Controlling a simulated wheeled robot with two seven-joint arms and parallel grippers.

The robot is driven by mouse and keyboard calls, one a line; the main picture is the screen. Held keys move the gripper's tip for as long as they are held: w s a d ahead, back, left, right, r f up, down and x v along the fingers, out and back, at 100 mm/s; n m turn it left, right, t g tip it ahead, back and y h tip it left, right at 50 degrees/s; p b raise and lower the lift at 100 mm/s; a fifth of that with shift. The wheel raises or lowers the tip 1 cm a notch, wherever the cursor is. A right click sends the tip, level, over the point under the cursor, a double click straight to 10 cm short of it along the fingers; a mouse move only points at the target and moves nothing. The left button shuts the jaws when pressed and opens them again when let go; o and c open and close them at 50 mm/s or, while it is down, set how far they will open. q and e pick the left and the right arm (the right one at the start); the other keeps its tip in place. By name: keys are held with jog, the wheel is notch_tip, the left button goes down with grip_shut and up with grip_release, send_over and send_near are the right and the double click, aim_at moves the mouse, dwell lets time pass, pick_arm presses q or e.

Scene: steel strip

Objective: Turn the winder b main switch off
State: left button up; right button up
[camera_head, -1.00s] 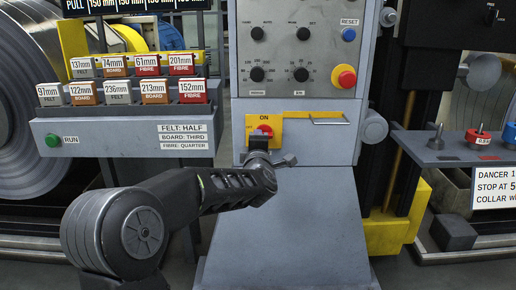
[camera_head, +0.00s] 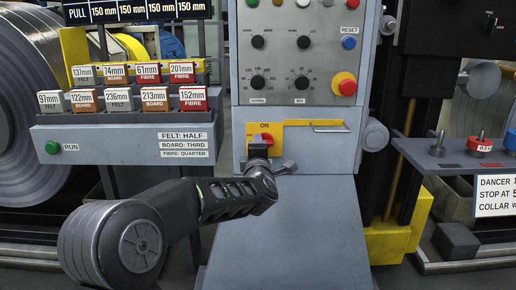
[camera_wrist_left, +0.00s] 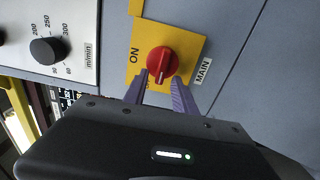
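The main switch is a red rotary knob (camera_head: 267,138) on a yellow plate (camera_head: 276,130) marked ON at its top, low on the grey winder panel. In the left wrist view the red knob (camera_wrist_left: 162,62) has a white mark toward the picture's bottom, not at the ON label. My left gripper (camera_head: 258,148) is at the switch and hides part of it. In the wrist view its two fingers (camera_wrist_left: 161,84) are spread, with tips at the knob's lower edge, one on each side; contact is unclear. My right gripper is out of view.
Above the switch are a red push button (camera_head: 344,86) on yellow, a blue RESET button (camera_head: 349,43) and several black knobs. A green RUN button (camera_head: 52,147) sits on the left shelf. A grey shelf with weights (camera_head: 479,145) stands at right.

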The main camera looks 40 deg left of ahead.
pick_arm(q)
jog(key=p+v, duration=0.1)
jog(key=v, duration=0.6)
jog(key=shift+s+d+p, duration=0.3)
jog(key=shift+p, duration=0.05)
dwell(0.4)
